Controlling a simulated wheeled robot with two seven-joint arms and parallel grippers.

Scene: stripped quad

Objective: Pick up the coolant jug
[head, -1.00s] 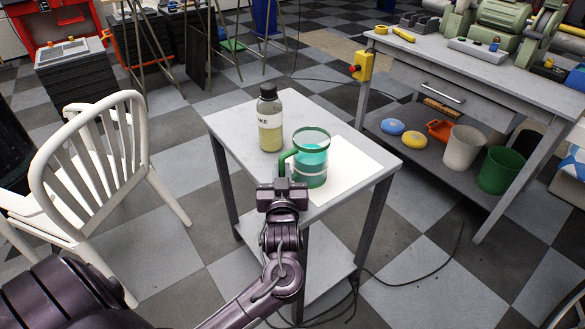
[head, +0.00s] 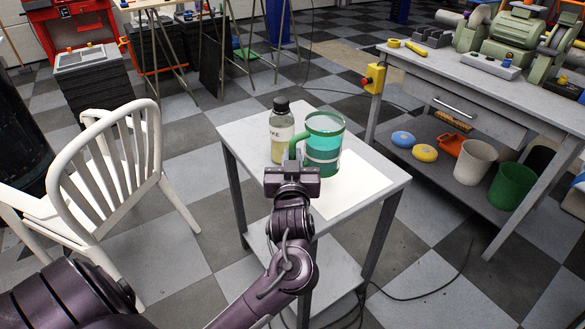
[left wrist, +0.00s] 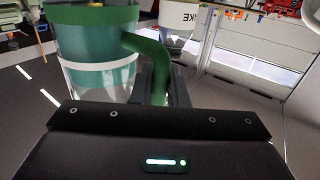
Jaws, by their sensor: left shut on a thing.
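The coolant jug (head: 324,150) is clear with green bands, a green handle and teal liquid. It is upright and appears held a little above the small grey table (head: 245,130). My left gripper (head: 292,168) is shut on its green handle, on the jug's left side. In the left wrist view the jug (left wrist: 95,50) fills the upper left, and its handle runs down between the fingers of my left gripper (left wrist: 163,88). The fingertips are partly hidden by the handle and gripper body. My right gripper is not in view.
A dark-capped bottle (head: 281,135) stands on the table just behind and left of the jug. A white sheet (head: 355,185) lies on the tabletop. A white chair (head: 110,165) is at left. A workbench (head: 480,75) with machines is at right.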

